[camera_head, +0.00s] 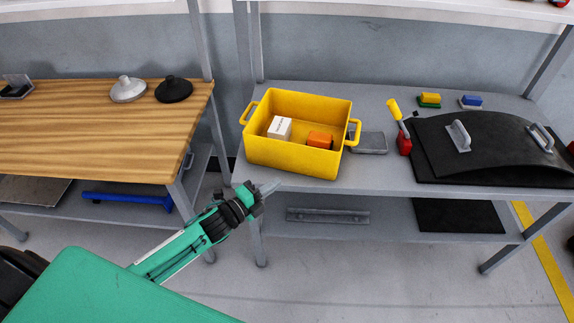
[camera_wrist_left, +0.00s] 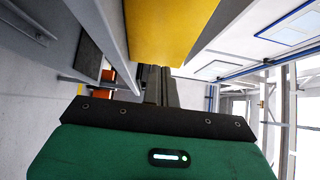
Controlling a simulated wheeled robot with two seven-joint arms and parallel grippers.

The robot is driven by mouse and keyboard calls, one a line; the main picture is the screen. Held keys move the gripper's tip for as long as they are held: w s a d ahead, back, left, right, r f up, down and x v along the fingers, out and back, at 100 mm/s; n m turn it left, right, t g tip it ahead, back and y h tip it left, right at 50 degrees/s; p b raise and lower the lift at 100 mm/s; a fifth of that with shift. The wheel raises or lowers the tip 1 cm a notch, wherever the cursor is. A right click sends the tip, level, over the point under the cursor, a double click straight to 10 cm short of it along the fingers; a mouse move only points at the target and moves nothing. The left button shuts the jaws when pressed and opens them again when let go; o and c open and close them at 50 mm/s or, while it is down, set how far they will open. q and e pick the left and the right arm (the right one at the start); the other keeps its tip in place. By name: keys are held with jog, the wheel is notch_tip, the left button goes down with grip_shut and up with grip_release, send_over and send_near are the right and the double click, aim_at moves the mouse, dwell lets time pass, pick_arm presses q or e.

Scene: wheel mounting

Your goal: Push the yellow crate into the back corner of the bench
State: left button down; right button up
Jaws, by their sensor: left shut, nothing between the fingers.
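The yellow crate (camera_head: 292,157) stands upright near the left end of the grey bench (camera_head: 385,182), close to its front edge. A white box (camera_head: 279,128) and an orange block (camera_head: 319,140) lie inside it. My left gripper (camera_head: 272,187) is shut and empty, just in front of the crate's lower left side at the bench edge. I cannot tell whether it touches the crate. In the left wrist view the yellow crate (camera_wrist_left: 165,30) fills the top middle, beyond the shut fingers (camera_wrist_left: 158,85). My right gripper is not in view.
A grey flat block (camera_head: 369,143) lies right of the crate. A yellow-handled tool (camera_head: 395,110) with a red part stands beside a black curved panel (camera_head: 490,145). A wooden table (camera_head: 95,130) is left of the bench, across a gap. Bench behind the crate looks clear.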

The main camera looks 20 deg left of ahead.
aim_at(296, 160)
pick_arm(q)
jog(key=w, duration=0.2)
jog(key=w+d+p, duration=0.1)
jog(key=w, duration=0.4)
jog(key=shift+w+d+p, duration=0.15)
jog(key=shift+d+p, duration=0.15)
jog(key=shift+d, duration=0.1)
jog(key=shift+w+a, duration=0.2)
jog(key=shift+w, duration=0.35)
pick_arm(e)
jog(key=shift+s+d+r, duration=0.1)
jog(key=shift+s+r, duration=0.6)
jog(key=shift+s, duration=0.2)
